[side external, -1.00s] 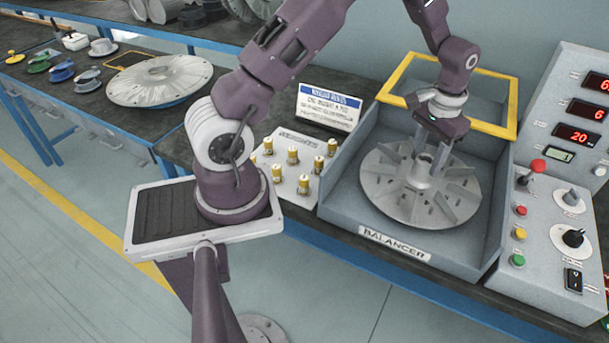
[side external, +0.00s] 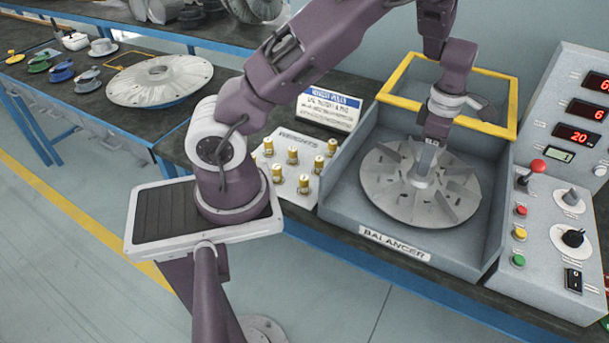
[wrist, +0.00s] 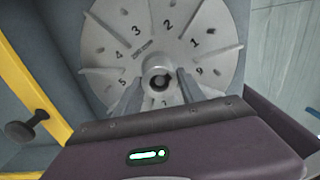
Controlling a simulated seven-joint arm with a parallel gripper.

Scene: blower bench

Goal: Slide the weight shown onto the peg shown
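The finned grey impeller wheel (side external: 385,185) lies flat in the balancer, and its numbered face and round hub (wrist: 158,66) fill much of the wrist view. Small dark marks or pegs sit near the numbers; I cannot tell which one is meant. Several brass weights, including this one (side external: 304,184), stand on the weights board to the left of the balancer; none is visibly singled out. My gripper (wrist: 160,82) is above the wheel, its fingers apart on either side of the hub as seen from the wrist. Nothing shows held between them. In the side view my gripper (side external: 427,160) partly hides the hub.
The balancer (side external: 340,205) has raised walls and a yellow frame (side external: 507,95) standing open behind the wheel. A control panel (side external: 545,240) with displays, knobs and a red lever stands at right. A sign (side external: 331,107) stands behind the weights board (side external: 262,165).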

